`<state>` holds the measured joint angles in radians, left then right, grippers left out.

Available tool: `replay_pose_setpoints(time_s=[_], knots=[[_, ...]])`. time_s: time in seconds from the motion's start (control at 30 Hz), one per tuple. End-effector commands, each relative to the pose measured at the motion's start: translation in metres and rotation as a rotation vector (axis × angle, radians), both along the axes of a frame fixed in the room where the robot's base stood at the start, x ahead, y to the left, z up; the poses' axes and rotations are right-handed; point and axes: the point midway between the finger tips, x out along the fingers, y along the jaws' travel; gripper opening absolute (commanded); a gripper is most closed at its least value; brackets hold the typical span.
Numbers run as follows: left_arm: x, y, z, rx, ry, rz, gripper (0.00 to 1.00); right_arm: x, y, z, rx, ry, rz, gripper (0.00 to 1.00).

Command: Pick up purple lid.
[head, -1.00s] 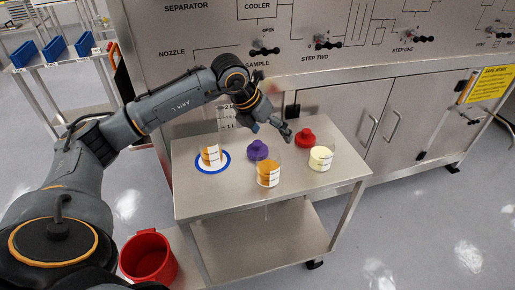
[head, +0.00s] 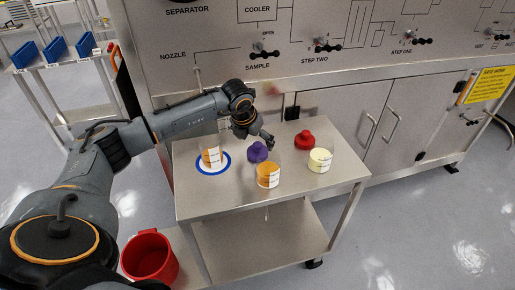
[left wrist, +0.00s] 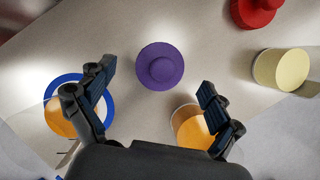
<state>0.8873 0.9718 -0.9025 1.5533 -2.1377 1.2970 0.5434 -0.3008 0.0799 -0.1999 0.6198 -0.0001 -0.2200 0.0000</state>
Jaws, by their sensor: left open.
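The purple lid (head: 257,152) lies on the top of the small metal table, knob up. In the left wrist view the purple lid (left wrist: 160,67) is ahead of the fingers, about midway between them. My left gripper (head: 266,142) is just above and behind the lid in the head view. In the left wrist view my left gripper (left wrist: 158,95) is open, with nothing between its fingers. My right gripper is not in view.
An orange-filled beaker (head: 268,175) stands close in front of the lid. Another orange beaker (head: 211,156) stands on a blue ring (head: 227,168). A red lid (head: 304,140) and a pale-yellow beaker (head: 320,160) are to the right. The table's (head: 225,200) front is clear.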

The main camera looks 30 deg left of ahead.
Motion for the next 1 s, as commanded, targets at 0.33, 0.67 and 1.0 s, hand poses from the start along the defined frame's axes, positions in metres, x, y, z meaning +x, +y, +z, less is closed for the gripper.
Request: replay_pose_setpoints(time_s=[0.33,0.67,1.0], knots=[[0.013,-0.002,-0.031,-0.001,0.000,0.001,0.92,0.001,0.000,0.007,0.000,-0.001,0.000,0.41],[0.013,-0.002,-0.031,-0.001,0.000,0.000,0.57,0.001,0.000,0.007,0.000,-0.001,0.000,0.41],[0.013,-0.002,-0.031,-0.001,0.000,0.000,0.48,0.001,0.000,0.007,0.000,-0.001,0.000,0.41]])
